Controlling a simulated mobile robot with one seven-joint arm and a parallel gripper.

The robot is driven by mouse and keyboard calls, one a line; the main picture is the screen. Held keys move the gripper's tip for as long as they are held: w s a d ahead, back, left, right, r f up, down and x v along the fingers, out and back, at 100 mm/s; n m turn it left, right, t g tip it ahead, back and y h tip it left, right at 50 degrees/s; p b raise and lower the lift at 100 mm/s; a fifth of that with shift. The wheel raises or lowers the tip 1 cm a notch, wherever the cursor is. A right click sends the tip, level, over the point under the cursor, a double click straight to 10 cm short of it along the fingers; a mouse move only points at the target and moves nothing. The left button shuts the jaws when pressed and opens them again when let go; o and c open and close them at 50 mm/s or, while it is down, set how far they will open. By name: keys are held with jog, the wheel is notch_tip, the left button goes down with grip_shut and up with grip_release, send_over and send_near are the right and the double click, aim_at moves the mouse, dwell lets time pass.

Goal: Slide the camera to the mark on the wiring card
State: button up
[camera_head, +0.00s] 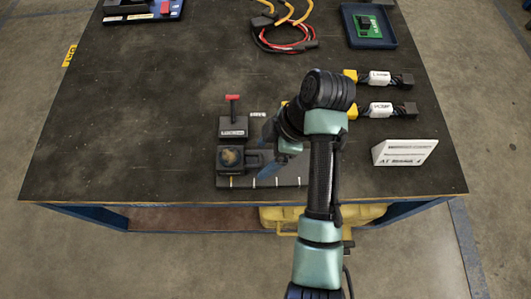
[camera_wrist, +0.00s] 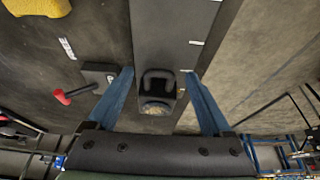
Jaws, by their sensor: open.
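The camera is a dark block with a round brownish top (camera_head: 230,158), sitting at the left end of a dark rail (camera_head: 290,182) near the table's front edge. White marks and one yellow mark line the rail's front; the camera stands by the yellow one. In the wrist view, the camera (camera_wrist: 157,88) lies between the two blue fingers of my gripper (camera_wrist: 159,75), with gaps on both sides. My gripper (camera_head: 268,158) is open, just right of the camera in the head view. The white wiring card (camera_head: 404,152) stands tilted at the right; its small print is unreadable.
A block labelled LOCKED with a red-topped lever (camera_head: 232,127) stands behind the camera; its red handle also shows in the wrist view (camera_wrist: 74,94). Two labelled connectors (camera_head: 380,110), red and yellow cables (camera_head: 285,40) and a blue tray (camera_head: 370,28) lie farther back.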

grip_shut()
dwell(0.4)
